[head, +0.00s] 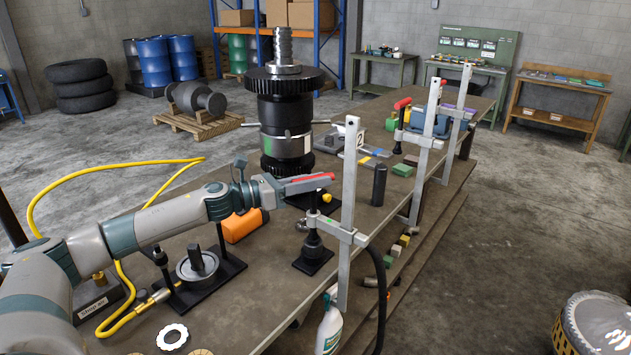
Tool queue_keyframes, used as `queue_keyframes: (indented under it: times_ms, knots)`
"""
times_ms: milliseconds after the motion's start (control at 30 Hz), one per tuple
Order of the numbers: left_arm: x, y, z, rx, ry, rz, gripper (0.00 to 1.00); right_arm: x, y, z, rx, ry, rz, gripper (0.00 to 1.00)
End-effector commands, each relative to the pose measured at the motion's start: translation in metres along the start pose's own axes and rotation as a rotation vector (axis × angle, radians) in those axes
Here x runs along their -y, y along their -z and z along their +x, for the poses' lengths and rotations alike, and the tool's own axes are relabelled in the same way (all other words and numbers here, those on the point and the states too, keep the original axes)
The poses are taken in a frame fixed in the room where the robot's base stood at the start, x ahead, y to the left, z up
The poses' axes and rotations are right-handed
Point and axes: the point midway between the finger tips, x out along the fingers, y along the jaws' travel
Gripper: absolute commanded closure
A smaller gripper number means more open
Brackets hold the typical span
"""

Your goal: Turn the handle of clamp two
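My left gripper (308,187) reaches in from the left to the top of the nearest clamp (350,215) at the table's right edge. This clamp has a grey upright bar, a sliding arm and a dark screw (313,245) with its foot on a black block. A red handle (308,183) lies nearly level at the fingertips, above the screw. The fingers overlap it, and I cannot tell whether they grip it. Two similar clamps (428,140) (460,110) stand farther along the edge. My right gripper is out of view.
A tall dark gear assembly (285,110) stands just behind the gripper. A black cylinder (379,185) stands right of the near clamp. A yellow hose (100,172), an orange object (243,226) and a round part on a black stand (198,264) lie near my arm. A white bottle (329,325) is below the edge.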

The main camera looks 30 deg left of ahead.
Motion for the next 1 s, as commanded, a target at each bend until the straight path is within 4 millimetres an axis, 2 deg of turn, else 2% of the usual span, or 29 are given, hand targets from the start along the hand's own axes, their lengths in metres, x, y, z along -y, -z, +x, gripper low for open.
queue_keyframes:
  times_ms: [567, 767, 1000]
  knots:
    - [0.001, -0.001, 0.000, 0.015, -0.080, -0.004, 1.00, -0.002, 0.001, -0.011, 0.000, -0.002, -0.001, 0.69]
    - [0.002, -0.003, 0.000, 0.036, -0.187, -0.003, 1.00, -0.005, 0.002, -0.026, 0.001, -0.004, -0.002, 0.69]
    - [0.002, -0.006, 0.001, 0.072, -0.364, -0.006, 1.00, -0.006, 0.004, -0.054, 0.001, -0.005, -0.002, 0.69]
